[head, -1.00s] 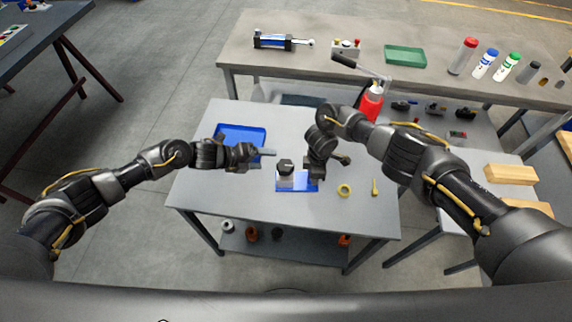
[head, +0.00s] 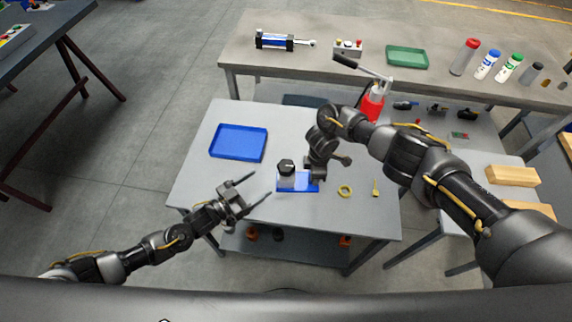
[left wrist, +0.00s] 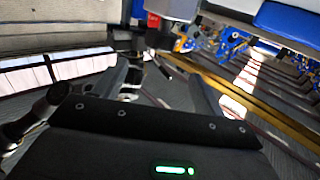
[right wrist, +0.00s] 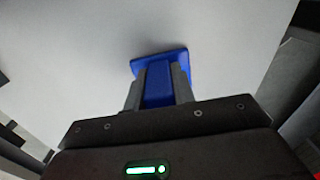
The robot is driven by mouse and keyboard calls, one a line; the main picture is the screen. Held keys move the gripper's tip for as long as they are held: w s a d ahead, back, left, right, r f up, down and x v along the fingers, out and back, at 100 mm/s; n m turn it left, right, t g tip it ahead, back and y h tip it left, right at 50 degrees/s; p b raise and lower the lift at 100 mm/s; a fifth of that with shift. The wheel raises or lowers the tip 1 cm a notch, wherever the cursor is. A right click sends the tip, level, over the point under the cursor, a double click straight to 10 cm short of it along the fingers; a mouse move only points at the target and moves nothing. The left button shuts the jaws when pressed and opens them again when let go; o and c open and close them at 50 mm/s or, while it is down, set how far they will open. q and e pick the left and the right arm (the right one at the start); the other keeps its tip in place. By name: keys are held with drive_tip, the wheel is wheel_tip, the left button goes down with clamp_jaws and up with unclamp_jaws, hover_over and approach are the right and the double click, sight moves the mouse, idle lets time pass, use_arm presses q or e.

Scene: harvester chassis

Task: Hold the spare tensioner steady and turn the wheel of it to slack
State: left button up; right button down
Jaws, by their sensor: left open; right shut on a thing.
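The spare tensioner stands on the small grey table, with a blue base (head: 298,187), a grey block (head: 287,179) and a dark wheel (head: 286,165) on top. My right gripper (head: 314,177) is at its right end. In the right wrist view the right gripper (right wrist: 160,88) is shut on a blue upright part (right wrist: 158,84) of the tensioner, above its blue base plate. My left gripper (head: 260,190) is open and empty, to the left of the tensioner and apart from it. The left wrist view shows its spread fingers (left wrist: 160,85) with nothing between them; the tensioner is not recognisable there.
A blue tray (head: 238,143) lies at the table's back left. A yellow ring (head: 344,191) and a small yellow piece (head: 375,187) lie right of the tensioner. The table's left front is clear.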

sight(279, 170)
use_arm(q)
drive_tip(key=x, duration=1.2)
drive_tip(key=c, duration=1)
